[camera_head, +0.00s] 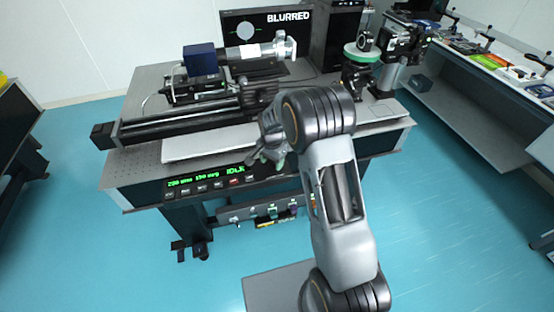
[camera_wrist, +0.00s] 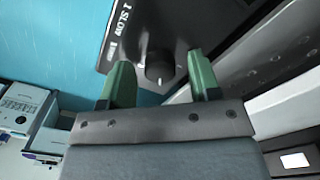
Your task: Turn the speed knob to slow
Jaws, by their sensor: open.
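The speed knob (camera_wrist: 158,72) is a dark round knob on a black panel (camera_wrist: 185,22) in the wrist view. White lettering on the panel, "1 SLOW", stands to its upper left. My gripper (camera_wrist: 159,58) is open, with one green finger on either side of the knob; I cannot tell whether they touch it. The knob's pointer direction is not clear. In the head view my gripper (camera_head: 272,158) is at the control panel (camera_head: 207,183) on the table's front, and it and my arm hide the knob. The panel's green display reads IDLE.
The optical table (camera_head: 135,160) carries a black rail with a blue box (camera_head: 201,60), and a screen (camera_head: 262,28) reading BLURRED. Several small coloured items (camera_head: 272,210) sit below the panel. Another bench (camera_head: 480,120) stands at right.

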